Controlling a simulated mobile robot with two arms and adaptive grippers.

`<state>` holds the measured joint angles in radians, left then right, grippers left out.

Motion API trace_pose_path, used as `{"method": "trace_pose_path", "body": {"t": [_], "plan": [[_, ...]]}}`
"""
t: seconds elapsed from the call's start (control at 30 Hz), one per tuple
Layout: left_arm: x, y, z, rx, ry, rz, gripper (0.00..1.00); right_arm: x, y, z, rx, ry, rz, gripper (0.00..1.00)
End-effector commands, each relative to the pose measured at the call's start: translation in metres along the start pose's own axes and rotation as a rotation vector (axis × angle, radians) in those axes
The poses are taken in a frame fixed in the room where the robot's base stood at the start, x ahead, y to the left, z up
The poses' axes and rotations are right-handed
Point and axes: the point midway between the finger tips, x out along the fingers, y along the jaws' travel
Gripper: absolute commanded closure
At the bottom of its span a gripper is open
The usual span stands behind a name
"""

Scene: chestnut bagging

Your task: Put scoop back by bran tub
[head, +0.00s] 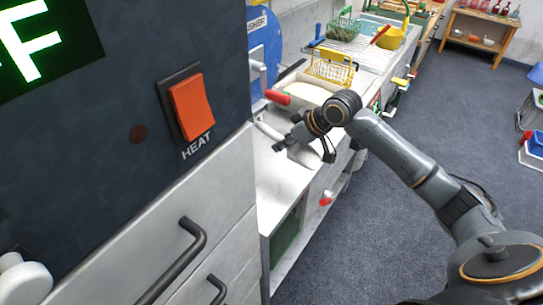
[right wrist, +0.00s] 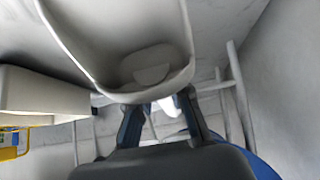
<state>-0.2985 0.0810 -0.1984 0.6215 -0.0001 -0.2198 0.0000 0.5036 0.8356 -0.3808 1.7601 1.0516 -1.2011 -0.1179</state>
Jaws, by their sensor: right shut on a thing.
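My right gripper (head: 283,146) is low over the white counter, in front of the bran tub. It is shut on the scoop (head: 305,155), a pale grey-white scoop whose bowl shows partly behind the gripper. In the right wrist view the scoop (right wrist: 120,30) fills the top middle, its hollow facing the camera, with the fingers (right wrist: 162,122) at its near end. The bran tub (head: 310,92) is a pale box with cream contents, farther along the counter. A pale box wall, apparently the tub (right wrist: 40,92), shows at left in the right wrist view. My left gripper is not in view.
A yellow wire basket (head: 332,68) stands just behind the tub. A red-handled lever (head: 278,97) and a white rail (head: 268,130) are close to the gripper. The dark heat panel (head: 130,110) stands at left. Bare counter (head: 277,185) lies nearer me.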

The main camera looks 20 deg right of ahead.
Motion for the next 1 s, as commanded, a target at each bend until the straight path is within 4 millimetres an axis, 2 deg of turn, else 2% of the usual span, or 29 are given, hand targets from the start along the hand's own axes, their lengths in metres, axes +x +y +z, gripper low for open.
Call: {"method": "trace_pose_path", "body": {"t": [0.1,0.2,0.3,0.5,0.7,1.0], "plan": [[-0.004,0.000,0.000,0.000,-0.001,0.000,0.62,0.031,0.000,0.001,0.005,-0.002,-0.003,1.00],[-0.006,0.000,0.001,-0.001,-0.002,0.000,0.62,0.050,0.000,0.001,0.003,-0.002,-0.002,1.00],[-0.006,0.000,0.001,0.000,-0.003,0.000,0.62,0.060,0.001,0.002,0.002,-0.001,0.000,1.00],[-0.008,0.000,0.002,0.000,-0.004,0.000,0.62,0.074,0.001,0.002,0.002,-0.001,-0.001,1.00],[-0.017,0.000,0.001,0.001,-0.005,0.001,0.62,0.093,0.002,0.021,0.002,-0.004,0.001,1.00],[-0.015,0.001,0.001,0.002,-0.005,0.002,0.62,0.097,0.002,0.023,0.000,-0.002,0.002,1.00]]}}
